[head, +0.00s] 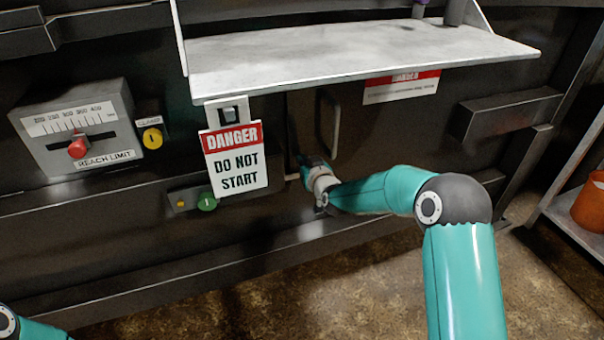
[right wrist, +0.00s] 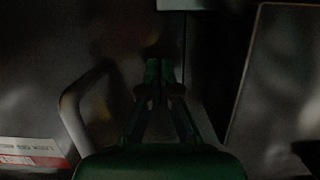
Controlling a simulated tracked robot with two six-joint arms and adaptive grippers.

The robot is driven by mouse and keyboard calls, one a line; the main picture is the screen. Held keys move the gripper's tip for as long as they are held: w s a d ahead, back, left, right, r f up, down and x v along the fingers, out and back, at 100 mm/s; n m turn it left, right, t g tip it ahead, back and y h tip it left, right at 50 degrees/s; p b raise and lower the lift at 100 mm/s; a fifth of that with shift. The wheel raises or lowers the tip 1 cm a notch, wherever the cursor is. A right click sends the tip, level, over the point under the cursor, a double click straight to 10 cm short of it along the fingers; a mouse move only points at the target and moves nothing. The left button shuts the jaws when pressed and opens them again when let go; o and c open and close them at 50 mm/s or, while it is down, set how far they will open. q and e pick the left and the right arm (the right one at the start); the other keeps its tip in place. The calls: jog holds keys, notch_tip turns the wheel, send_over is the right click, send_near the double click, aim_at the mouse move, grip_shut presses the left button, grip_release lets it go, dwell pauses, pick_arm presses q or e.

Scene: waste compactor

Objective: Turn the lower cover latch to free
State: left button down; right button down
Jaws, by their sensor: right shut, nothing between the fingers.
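The lower cover (head: 362,130) is a dark panel under the grey shelf, with a bent bar handle (head: 330,122). The handle also shows in the right wrist view (right wrist: 75,110), left of my fingers. My right gripper (head: 302,160) is at the cover's left edge, left of and below the handle. In the right wrist view my right gripper (right wrist: 160,68) is shut and empty, with its fingertips together near a dark, brownish patch. I cannot make out the latch clearly; it is in shadow or behind the fingers. My left gripper is out of view.
A danger tag (head: 236,162) hangs left of my right gripper, above a green button (head: 207,202). A reach limit box (head: 78,128) and a yellow clamp knob (head: 152,138) are further left. The grey shelf (head: 350,50) overhangs the cover. An orange bucket (head: 590,203) stands far right.

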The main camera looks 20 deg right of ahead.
jog(key=shift+w+f+b, duration=0.15)
jog(key=shift+f+b, duration=0.15)
jog(key=shift+f, duration=0.75)
jog(key=shift+w+f+b, duration=0.1)
jog(key=shift+f+b, duration=0.15)
jog(key=shift+f, duration=0.8)
jog(key=shift+a, duration=0.15)
